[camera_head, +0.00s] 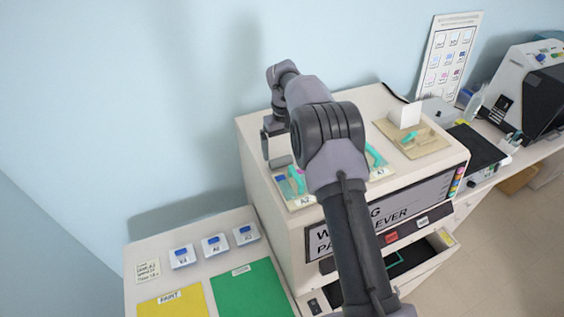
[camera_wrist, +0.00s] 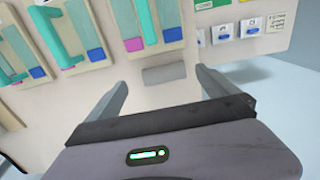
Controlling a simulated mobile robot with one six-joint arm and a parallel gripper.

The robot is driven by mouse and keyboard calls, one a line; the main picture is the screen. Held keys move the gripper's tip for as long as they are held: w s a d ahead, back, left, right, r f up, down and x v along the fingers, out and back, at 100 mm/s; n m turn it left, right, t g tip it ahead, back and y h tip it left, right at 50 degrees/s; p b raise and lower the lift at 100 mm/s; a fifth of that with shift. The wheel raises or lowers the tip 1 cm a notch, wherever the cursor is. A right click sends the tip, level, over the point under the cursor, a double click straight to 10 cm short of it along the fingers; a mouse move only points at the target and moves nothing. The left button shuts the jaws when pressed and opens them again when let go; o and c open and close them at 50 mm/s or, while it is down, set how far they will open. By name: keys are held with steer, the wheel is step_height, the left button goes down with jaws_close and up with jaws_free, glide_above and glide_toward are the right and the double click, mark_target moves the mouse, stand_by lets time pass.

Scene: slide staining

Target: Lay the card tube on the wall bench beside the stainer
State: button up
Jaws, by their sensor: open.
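The stainer is the large cream machine (camera_head: 262,190) in the middle, with lettering on its front. Its top carries tan plates with teal handles (camera_head: 375,156), which also show in the wrist view (camera_wrist: 145,20). My gripper (camera_head: 277,148) is open above the left part of the stainer's top, partly hidden by my arm. In the wrist view the two fingers of my gripper (camera_wrist: 163,80) are apart.
Left of the stainer, a lower cream surface (camera_head: 204,270) holds a yellow mat (camera_head: 170,303), a green mat (camera_head: 250,290) and white blocks with blue tags (camera_head: 214,246). A bench at the right holds a dark-fronted machine (camera_head: 540,95). An open drawer (camera_head: 425,250) juts from the stainer's front.

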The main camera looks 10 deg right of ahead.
mark_target(282, 162)
steer(key=f, duration=0.3)
steer(key=f+p, duration=0.1)
steer(key=f, duration=0.1)
steer(key=shift+s+a+f, duration=0.15)
steer(key=shift+a, duration=0.15)
steer(key=shift+f, duration=0.15)
steer(key=c, duration=1.6)
